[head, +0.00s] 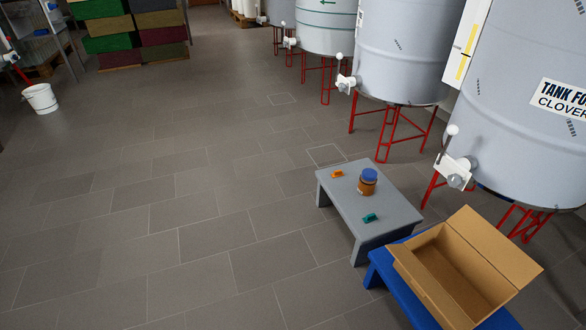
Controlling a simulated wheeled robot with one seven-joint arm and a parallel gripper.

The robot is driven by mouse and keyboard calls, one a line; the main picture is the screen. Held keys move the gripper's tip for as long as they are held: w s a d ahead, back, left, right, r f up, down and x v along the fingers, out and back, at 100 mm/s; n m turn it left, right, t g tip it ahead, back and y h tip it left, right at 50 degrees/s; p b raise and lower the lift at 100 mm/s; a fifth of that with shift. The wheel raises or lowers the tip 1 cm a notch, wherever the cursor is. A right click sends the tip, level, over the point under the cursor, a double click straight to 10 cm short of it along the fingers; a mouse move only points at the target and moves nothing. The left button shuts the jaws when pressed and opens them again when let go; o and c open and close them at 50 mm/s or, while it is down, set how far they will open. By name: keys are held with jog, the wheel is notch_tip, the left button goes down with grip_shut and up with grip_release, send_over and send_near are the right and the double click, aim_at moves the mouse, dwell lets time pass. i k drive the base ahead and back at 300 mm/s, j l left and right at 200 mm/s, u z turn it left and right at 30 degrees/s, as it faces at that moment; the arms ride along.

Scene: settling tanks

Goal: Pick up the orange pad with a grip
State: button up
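The orange pad with a grip (338,174) is a small flat piece with a raised part on top. It lies near the far left corner of a low grey table (375,222) in the head view. A jar with a blue lid (368,182) stands to its right, apart from it. A green pad (370,218) of similar shape lies nearer the front of the same table. My gripper is not in this view.
An open cardboard box (437,279) sits on a blue low table (393,282) at the lower right. Large grey tanks (400,50) on red stands line the right side. A white bucket (40,98) stands far left. The tiled floor (180,210) left of the tables is clear.

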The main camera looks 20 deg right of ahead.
aim_at(337, 173)
jog(key=i+j+u, duration=0.25)
jog(key=i, duration=0.65)
jog(key=i+j+u, duration=0.1)
jog(key=i+u, duration=0.15)
jog(key=i, duration=0.65)
jog(key=i+j+z, duration=0.1)
jog(key=i+z, duration=0.3)
jog(key=i+j+z, duration=0.25)
jog(key=i+z, duration=0.2)
jog(key=i+j+z, duration=0.8)
jog(key=j, duration=0.15)
